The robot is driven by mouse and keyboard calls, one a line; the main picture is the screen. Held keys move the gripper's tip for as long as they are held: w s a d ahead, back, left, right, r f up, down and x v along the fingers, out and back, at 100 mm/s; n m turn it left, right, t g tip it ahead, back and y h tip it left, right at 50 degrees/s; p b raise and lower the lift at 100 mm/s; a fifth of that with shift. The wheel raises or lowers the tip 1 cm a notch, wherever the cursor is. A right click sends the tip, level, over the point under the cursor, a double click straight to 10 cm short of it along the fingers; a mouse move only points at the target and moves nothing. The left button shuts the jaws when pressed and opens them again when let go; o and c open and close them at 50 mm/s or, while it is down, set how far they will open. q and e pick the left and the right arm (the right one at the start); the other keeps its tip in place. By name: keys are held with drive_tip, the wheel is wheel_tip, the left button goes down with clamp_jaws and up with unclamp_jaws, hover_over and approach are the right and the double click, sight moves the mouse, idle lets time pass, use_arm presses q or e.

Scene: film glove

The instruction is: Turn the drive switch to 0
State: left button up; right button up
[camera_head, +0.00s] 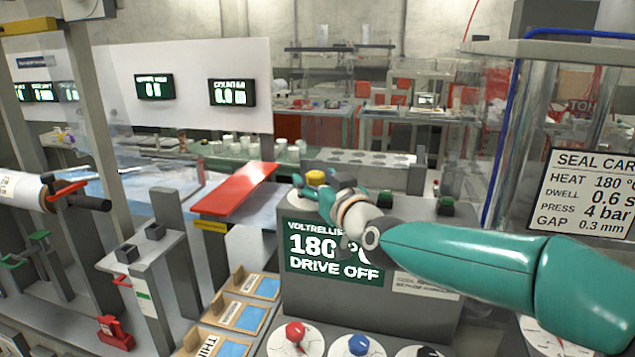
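The grey control box (370,305) stands right of centre. Its green display (333,252) reads 180 °C and DRIVE OFF. A yellow knob (316,177) shows on top of the box, and dark controls with green bases (445,206) are at its right end. I cannot read which one is the drive switch or its setting. My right arm comes in from the right across the box. My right gripper (312,196) is over the box's top left, close beside the yellow knob; contact and finger opening are unclear. The arm hides part of the display and top. My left gripper is not in view.
A red sloping plate (236,188) is left of the box. Several trays with blue panels (234,314) and round dials with red (295,332) and blue knobs (359,344) lie in front. The SEAL CARD sign (592,192) and clear guard stand right. A grey post (152,275) is left.

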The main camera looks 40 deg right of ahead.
drive_tip(key=shift+s, duration=0.1)
drive_tip(key=s+a, duration=0.2)
drive_tip(key=s, duration=0.9)
drive_tip(key=shift+s, duration=0.3)
drive_tip(key=shift+f, duration=0.1)
